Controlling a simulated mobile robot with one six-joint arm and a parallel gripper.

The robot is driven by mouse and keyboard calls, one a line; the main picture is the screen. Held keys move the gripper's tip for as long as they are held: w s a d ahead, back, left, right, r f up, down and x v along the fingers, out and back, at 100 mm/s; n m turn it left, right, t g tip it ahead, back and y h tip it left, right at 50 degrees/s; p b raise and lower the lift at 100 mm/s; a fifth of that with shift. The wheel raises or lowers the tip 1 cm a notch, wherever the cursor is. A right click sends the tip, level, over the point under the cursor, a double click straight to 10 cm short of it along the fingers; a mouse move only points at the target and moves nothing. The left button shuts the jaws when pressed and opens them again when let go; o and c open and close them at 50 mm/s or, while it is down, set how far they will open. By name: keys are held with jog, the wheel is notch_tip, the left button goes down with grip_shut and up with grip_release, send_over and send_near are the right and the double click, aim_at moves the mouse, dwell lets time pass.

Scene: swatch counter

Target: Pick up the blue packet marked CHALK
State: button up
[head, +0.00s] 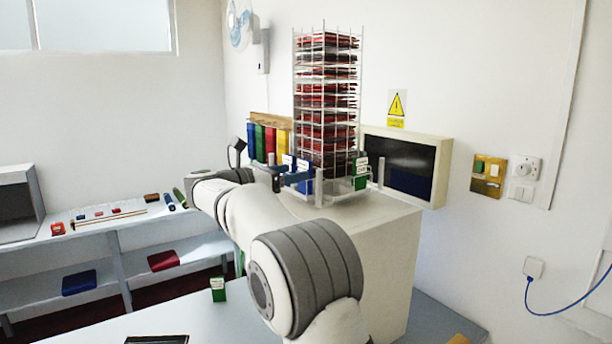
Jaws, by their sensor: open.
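A small blue packet (304,186) stands at the foot of the tall wire rack, on top of the white cabinet. White labels show at its upper edge, but the lettering is too small to read, so I cannot confirm CHALK. My arm reaches across the middle of the view toward the cabinet top. My gripper (277,174) is at its far end, just left of the blue packet, and looks open. Its fingers are small and partly overlap the packet; I cannot tell whether they touch it.
The wire rack (325,100) is full of red and dark sheets. A green packet (360,171) stands at its right. Upright coloured binders (271,142) are behind. A dark screen (405,165) is on the wall. Another green packet (218,289) stands on the front counter.

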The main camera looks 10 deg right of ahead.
jog(key=shift+w+d+r, duration=0.1)
jog(key=shift+w+d, duration=0.05)
jog(key=shift+d, duration=0.45)
jog(key=shift+w+d+r, duration=0.1)
jog(key=shift+w+d, duration=0.05)
jog(key=shift+d, duration=0.45)
jog(key=shift+w+f, duration=0.1)
jog(key=shift+a, duration=0.1)
jog(key=shift+c, duration=0.4)
jog(key=c, duration=1)
